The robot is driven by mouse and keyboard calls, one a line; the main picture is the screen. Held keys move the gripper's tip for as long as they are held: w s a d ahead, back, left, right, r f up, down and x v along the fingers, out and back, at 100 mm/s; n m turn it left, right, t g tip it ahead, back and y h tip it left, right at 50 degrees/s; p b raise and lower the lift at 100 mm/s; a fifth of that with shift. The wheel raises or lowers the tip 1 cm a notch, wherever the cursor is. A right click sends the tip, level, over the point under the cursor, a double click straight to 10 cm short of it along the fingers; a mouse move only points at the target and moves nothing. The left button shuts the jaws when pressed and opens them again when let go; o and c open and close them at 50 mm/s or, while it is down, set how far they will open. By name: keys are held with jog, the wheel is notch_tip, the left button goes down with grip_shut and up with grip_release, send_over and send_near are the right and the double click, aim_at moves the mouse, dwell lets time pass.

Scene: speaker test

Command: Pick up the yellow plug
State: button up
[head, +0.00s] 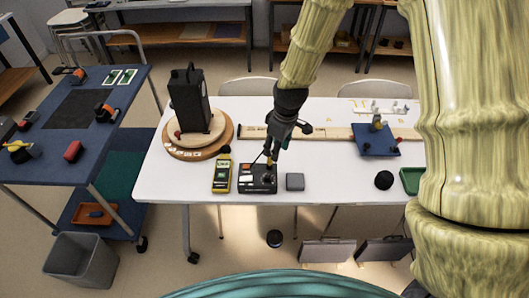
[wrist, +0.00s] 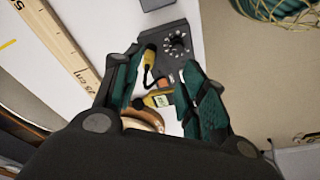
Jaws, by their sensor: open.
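The yellow plug (wrist: 149,56) shows in the wrist view beside the dial of a black box (wrist: 182,28), with a dark cord running from it. In the head view it is a tiny yellow spot (head: 268,161), mostly hidden by my gripper. My gripper (head: 271,154) points down over the black box (head: 257,186) on the white table. In the wrist view its green-padded fingers (wrist: 163,68) are apart, and the plug lies between them, nearer the left finger. I cannot tell whether a finger touches it.
A yellow meter (head: 222,175) stands close left of the box, and a grey block (head: 295,181) close right. A black speaker (head: 189,98) on a round wooden base (head: 183,149) stands at back left. A long wooden ruler (head: 341,133) lies behind.

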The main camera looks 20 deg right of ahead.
notch_tip(320, 180, up, 2)
jog(key=w, duration=0.2)
jog(key=p, duration=0.1)
send_over(270, 161)
jog(key=shift+n, duration=0.3)
notch_tip(270, 161, down, 4)
jog(key=shift+w+d+f, duration=0.1)
jog(key=shift+w+d, duration=0.05)
jog(key=shift+w+d+f+p, duration=0.1)
jog(key=shift+w+f+p, duration=0.05)
jog(key=shift+f+p, duration=0.65)
jog(key=shift+w+f+p, duration=0.1)
jog(key=shift+f+p, duration=0.35)
jog(key=shift+f, duration=0.65)
jog(key=shift+w+f+p, duration=0.15)
jog(key=shift+f+p, duration=0.15)
jog(key=shift+f, duration=0.85)
grip_shut()
